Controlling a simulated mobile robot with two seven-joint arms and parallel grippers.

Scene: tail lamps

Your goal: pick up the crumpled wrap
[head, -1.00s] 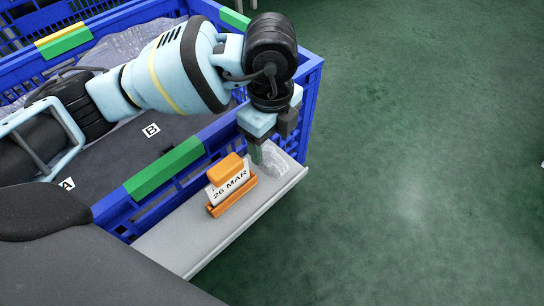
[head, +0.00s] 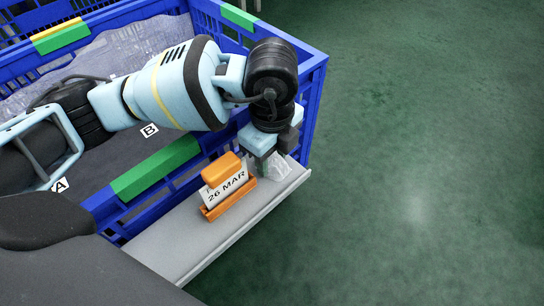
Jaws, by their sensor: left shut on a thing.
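The crumpled wrap (head: 277,170) is a clear, wrinkled plastic piece at the far end of the grey shelf on the crate's outer side. My left gripper (head: 270,168) points down at it, and its fingers are shut on the wrap. The fingers and wrist hide part of the wrap. Whether the wrap is clear of the shelf cannot be told. My right gripper is not in view.
An orange date stamp holder (head: 226,188) with a "26 MAR" card stands on the grey shelf (head: 180,250) just left of the gripper. The blue crate (head: 314,95) has green clips (head: 156,167) and letter tags A and B inside. Green floor is open to the right.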

